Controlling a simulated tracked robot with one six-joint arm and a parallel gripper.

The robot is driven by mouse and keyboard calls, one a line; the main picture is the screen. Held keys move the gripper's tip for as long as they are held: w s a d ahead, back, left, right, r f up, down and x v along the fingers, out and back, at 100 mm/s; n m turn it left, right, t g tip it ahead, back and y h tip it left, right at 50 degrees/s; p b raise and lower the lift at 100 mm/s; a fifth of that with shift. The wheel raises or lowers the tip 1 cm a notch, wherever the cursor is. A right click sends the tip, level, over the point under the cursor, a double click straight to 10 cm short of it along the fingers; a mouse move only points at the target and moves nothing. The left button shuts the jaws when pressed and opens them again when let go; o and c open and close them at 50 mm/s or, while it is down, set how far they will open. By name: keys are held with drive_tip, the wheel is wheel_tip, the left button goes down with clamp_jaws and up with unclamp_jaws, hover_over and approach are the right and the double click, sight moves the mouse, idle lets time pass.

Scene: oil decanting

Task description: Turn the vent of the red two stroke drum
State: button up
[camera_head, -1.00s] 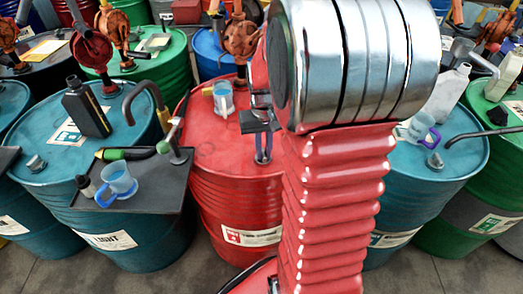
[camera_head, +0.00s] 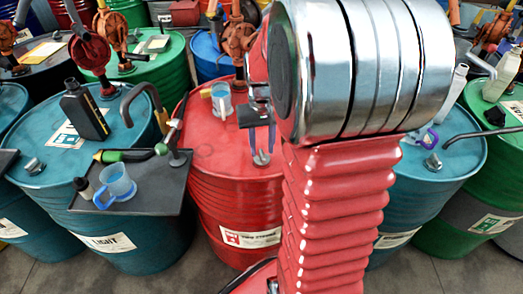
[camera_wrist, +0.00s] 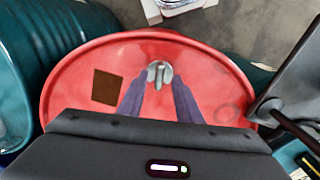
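The red drum (camera_head: 215,140) stands upright in the middle of the head view, partly behind my arm. Its vent (camera_head: 261,159), a small grey metal fitting, sits on the lid near the front rim. It also shows in the wrist view (camera_wrist: 159,74). My gripper (camera_head: 261,151) points down over the vent. In the wrist view my gripper (camera_wrist: 158,80) has its two fingers apart, one on each side of the vent, with the vent between or just beyond the tips. Contact cannot be told. The fingers hold nothing.
A clear measuring cup (camera_head: 222,100) stands on the red lid. Blue drums flank the red one; a black bottle (camera_head: 84,110) stands on the left one.

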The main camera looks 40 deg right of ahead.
sight(262, 154)
wheel_tip(262, 154, up, 11)
idle(0.4)
idle(0.4)
drive_tip(key=s+a+n+t, duration=0.1)
drive_tip(key=s+a+t, duration=0.1)
drive_tip(key=a, duration=0.4)
drive_tip(key=s+a+r+n+t, duration=0.1)
drive_tip(key=s+a+n, duration=0.1)
drive_tip(key=s+a, duration=0.3)
drive_tip(key=s+a+n+t, duration=0.2)
drive_tip(key=s+a, duration=0.2)
drive_tip(key=a, duration=0.5)
drive_tip(key=shift+a+r+t, duration=0.15)
drive_tip(key=shift+r+t, duration=0.15)
drive_tip(key=shift+r, duration=0.05)
drive_tip(key=shift+s, duration=0.1)
idle(1.8)
